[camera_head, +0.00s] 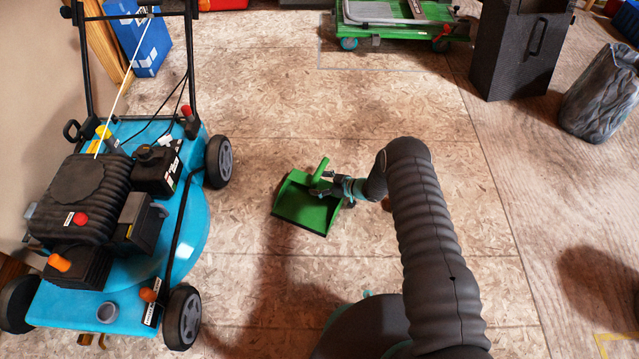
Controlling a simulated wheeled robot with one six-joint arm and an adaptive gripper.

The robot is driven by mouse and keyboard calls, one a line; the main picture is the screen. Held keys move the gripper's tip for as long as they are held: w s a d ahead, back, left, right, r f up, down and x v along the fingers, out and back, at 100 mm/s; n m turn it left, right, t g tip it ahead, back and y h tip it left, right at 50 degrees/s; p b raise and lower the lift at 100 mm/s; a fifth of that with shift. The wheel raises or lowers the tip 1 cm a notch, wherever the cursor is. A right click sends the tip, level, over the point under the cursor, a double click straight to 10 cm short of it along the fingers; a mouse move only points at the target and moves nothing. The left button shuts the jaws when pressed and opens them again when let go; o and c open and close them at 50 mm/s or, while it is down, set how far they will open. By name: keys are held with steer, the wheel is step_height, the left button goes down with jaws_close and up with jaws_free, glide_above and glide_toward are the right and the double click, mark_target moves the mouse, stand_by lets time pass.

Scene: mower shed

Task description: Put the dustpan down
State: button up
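A green dustpan (300,207) with an upright green handle shows in the middle of the head view, over the chipboard floor. My gripper (324,187) reaches it from the right, with its fingers at the base of the handle. The fingers look closed around the handle, though they are small and partly hidden against it.
A blue lawn mower (120,220) stands at the left. A green wheeled cart (400,25) is at the back. A black bin (520,45) and a grey bag (600,95) stand at the back right. The floor around the dustpan is clear.

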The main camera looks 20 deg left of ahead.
steer(key=shift+r, duration=0.1)
steer(key=shift+r+p, duration=0.2)
steer(key=shift+p, duration=0.2)
steer(key=v, duration=1.2)
steer(key=shift+w, duration=0.1)
